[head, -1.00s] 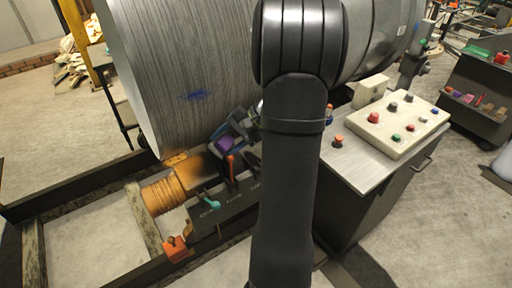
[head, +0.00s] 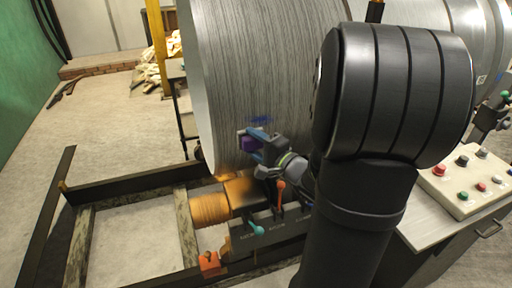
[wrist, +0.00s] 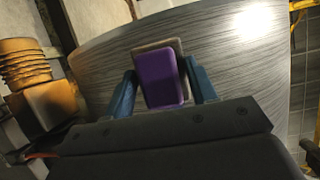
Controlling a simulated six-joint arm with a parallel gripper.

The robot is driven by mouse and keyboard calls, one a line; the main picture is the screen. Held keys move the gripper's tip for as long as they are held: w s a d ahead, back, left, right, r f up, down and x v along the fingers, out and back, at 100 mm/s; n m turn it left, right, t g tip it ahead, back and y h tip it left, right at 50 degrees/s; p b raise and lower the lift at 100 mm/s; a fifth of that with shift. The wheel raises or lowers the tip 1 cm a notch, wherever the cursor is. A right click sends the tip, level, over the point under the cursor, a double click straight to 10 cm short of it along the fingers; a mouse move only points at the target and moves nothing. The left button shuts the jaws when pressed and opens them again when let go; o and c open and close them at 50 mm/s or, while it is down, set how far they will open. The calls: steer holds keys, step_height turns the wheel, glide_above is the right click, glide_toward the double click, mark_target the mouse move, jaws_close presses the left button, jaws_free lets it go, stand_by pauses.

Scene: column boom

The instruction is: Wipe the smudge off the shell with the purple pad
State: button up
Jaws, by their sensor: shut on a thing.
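The shell (head: 275,75) is a large grey brushed-metal cylinder filling the upper middle of the head view; its surface also spans the wrist view (wrist: 225,75).
An orange ribbed roller (head: 212,209) and a dark lever panel (head: 268,232) with red and teal handles sit below the shell. A control box (head: 470,178) with several buttons stands at the right. Open floor (head: 120,140) lies at the left.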

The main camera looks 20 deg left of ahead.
mark_target(237, 123)
steer(key=shift+w+a, duration=2.1)
steer(key=shift+w+a, duration=0.7)
steer(key=shift+w, duration=0.05)
steer(key=shift+w+d, duration=0.1)
steer(key=shift+w+d, duration=1.2)
steer(key=shift+d, duration=0.15)
steer(key=shift+w+d, duration=2.5)
steer(key=shift+w, duration=0.25)
steer(key=shift+s+a, duration=4.05)
steer(key=shift+c, duration=0.3)
steer(key=shift+s+d, duration=2.1)
steer(key=shift+d, duration=0.1)
